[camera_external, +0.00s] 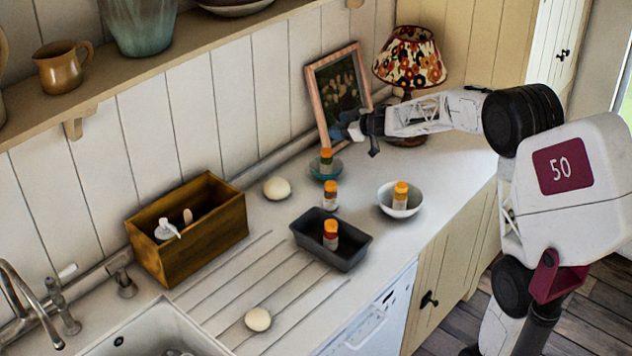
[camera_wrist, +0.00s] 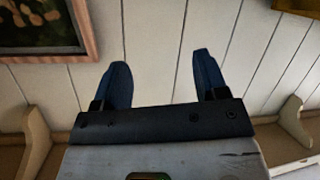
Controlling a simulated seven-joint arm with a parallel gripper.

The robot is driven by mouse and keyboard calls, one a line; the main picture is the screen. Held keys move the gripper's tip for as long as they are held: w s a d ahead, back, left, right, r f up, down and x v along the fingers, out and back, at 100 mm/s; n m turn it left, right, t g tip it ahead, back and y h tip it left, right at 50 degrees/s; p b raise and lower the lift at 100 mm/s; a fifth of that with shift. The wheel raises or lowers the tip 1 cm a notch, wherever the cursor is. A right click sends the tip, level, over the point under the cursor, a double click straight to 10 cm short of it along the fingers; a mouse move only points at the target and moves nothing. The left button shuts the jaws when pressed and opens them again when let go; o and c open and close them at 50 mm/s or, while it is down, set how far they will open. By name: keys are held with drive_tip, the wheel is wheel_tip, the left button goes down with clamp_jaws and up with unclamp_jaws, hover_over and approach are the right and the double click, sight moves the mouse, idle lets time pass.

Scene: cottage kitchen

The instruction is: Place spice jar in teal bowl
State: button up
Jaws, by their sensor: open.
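The small teal bowl (camera_external: 316,173) sits on the counter below and left of my gripper, near the picture frame. An orange-capped spice jar (camera_external: 326,156) stands upright in it, its base hidden by the rim. Similar orange-capped jars stand on the bare counter (camera_external: 331,197), in the dark loaf pan (camera_external: 331,236) and in the white bowl (camera_external: 400,197). My gripper (camera_external: 357,139) is open and empty, raised above the counter in front of the picture frame. Its blue fingers (camera_wrist: 161,63) are spread in the wrist view, with only wall between them.
The dark loaf pan (camera_external: 350,262) and white bowl (camera_external: 389,208) stand near the front edge. A wooden box (camera_external: 205,240), two pale egg-like objects (camera_external: 277,188) (camera_external: 258,319) and a sink lie left. The picture frame (camera_external: 315,92) and lamp (camera_external: 410,62) stand close behind my gripper.

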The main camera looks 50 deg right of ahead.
drive_tip(key=s+a+r+m+g+h, duration=0.1)
drive_tip(key=s+a+r+m+h, duration=0.15)
drive_tip(key=s+a, duration=0.4)
drive_tip(key=s+a+r+m+g+h, duration=0.25)
drive_tip(key=s+a, duration=0.25)
drive_tip(key=s, duration=0.3)
drive_tip(key=s+a+f+g+y, duration=0.1)
drive_tip(key=s+a+f+g, duration=0.1)
drive_tip(key=s+a, duration=0.4)
drive_tip(key=s+a+f+g+y, duration=0.1)
drive_tip(key=s+a+f+g, duration=0.2)
drive_tip(key=s, duration=1.2)
drive_tip(key=s+a+f+g+y, duration=0.1)
drive_tip(key=s+a+f+g, duration=0.1)
drive_tip(key=s+a, duration=0.6)
drive_tip(key=s+f, duration=0.1)
drive_tip(key=s, duration=0.2)
drive_tip(key=shift+s+a, duration=0.2)
drive_tip(key=shift+a, duration=0.1)
